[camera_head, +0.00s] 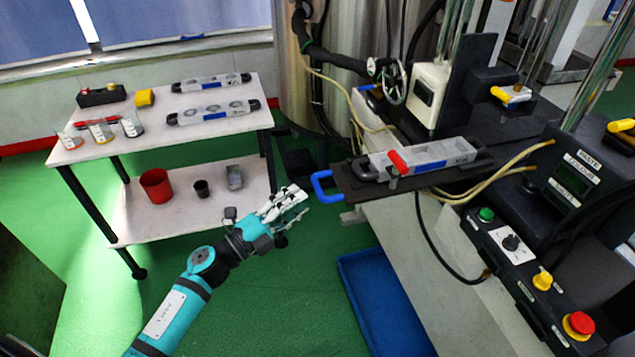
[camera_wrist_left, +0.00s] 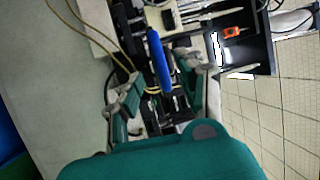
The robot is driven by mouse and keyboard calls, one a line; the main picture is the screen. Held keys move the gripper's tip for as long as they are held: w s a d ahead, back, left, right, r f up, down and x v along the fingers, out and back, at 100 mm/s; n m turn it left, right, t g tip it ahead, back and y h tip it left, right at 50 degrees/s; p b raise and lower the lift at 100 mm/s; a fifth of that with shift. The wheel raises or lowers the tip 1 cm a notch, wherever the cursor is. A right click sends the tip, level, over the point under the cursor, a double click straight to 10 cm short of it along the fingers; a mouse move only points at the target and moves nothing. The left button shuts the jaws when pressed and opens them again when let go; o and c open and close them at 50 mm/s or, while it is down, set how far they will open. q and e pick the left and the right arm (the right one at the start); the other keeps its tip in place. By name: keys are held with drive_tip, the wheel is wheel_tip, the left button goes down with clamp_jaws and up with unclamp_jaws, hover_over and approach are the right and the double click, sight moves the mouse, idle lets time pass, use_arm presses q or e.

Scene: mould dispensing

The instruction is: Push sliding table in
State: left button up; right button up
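The sliding table (camera_head: 352,186) is a dark flat plate sticking out from the machine towards the left. It has a blue handle (camera_head: 321,187) on its left end. A grey mould (camera_head: 425,157) with a red-handled clamp (camera_head: 398,163) sits on it. My left gripper (camera_head: 296,205) is just below and left of the blue handle, apart from it in the head view. In the left wrist view the gripper's fingers (camera_wrist_left: 160,92) are spread apart and empty, with the blue handle (camera_wrist_left: 160,62) ahead, between their directions. My right gripper is not in view.
A two-shelf white table (camera_head: 215,140) at the left holds moulds, beakers and cups. A blue tray (camera_head: 385,300) lies on the green floor under the machine. A control panel (camera_head: 530,275) with buttons is at the right. The floor around my left arm is clear.

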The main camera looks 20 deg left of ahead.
sight(319, 185)
use_arm(q)
drive_tip(key=p+x, duration=0.1)
drive_tip(key=x, duration=0.5)
drive_tip(key=shift+w+d+r, duration=0.1)
drive_tip(key=shift+w+d, duration=0.1)
drive_tip(key=shift+w, duration=0.05)
clamp_jaws()
